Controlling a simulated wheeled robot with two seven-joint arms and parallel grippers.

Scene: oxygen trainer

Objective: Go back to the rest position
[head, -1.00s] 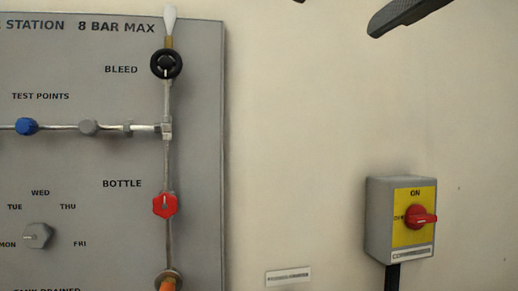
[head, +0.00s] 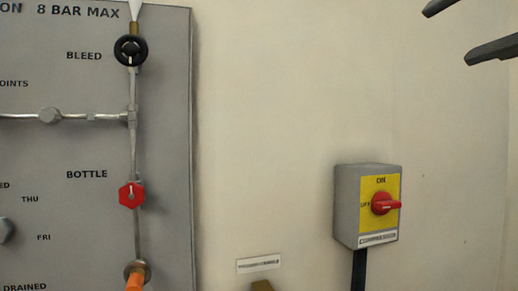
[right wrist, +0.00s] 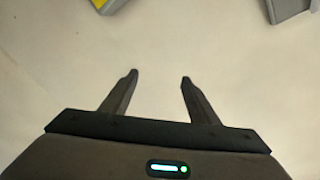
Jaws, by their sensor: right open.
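My right gripper (head: 448,30) shows at the top right of the head view, its two dark fingers apart with nothing between them. In the right wrist view the open fingers (right wrist: 159,76) point at bare cream wall. The gripper is above and to the right of the compressor switch box, apart from it. My left gripper is not in view.
A grey panel (head: 70,150) on the left carries a black BLEED knob (head: 130,50), a red BOTTLE knob (head: 131,195) and pipes. A grey and yellow compressor box (head: 348,210) with a red switch (head: 382,203) is at right.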

